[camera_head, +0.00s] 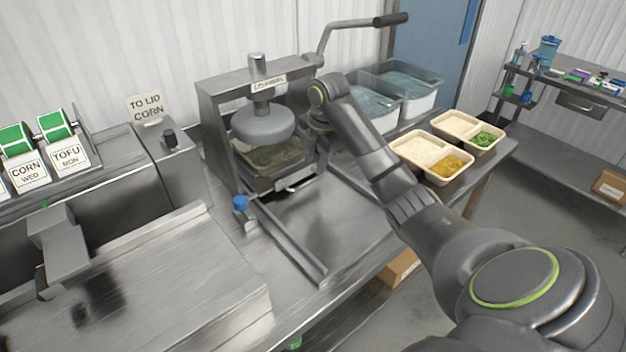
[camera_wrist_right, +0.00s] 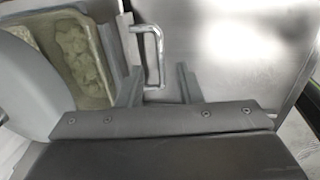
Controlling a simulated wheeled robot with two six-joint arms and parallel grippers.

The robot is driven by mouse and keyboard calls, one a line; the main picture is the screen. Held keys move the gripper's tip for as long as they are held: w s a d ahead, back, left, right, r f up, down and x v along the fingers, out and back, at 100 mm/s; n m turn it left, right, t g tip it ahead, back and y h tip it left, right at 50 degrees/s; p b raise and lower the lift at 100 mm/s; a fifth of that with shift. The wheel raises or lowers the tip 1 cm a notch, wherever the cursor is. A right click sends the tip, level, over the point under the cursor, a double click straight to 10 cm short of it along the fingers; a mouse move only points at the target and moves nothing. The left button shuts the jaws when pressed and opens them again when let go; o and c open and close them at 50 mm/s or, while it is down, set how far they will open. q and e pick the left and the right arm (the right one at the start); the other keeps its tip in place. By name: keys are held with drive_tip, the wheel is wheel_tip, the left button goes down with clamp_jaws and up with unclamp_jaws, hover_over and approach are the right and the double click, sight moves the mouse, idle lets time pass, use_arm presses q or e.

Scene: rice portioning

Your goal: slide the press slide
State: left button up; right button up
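The press (camera_head: 258,84) stands on the steel bench with its round grey head (camera_head: 263,124) above a tray of rice (camera_head: 268,157). The tray sits on the press slide, inside the frame under the head. The slide's handle (camera_wrist_right: 160,55) is a bent metal bar on the slide's front, beside the rice tray (camera_wrist_right: 75,45) in the right wrist view. My right gripper (camera_wrist_right: 157,84) is open, with one finger on each side of the handle's near end. In the head view my right arm partly hides this area. My left gripper is not in view.
Rails (camera_head: 288,240) run forward from the press over clear bench, with a blue knob (camera_head: 240,203) beside them. Filled meal trays (camera_head: 433,157) and clear tubs (camera_head: 398,90) stand to the right. A label machine (camera_head: 165,150) stands left.

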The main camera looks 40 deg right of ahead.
sight(312, 180)
drive_tip(key=f, duration=0.2)
drive_tip(key=w+f, duration=0.1)
drive_tip(key=f, duration=0.2)
drive_tip(key=shift+f+p, duration=0.35)
drive_tip(key=shift+p, duration=0.05)
drive_tip(key=shift+c, duration=0.4)
clamp_jaws()
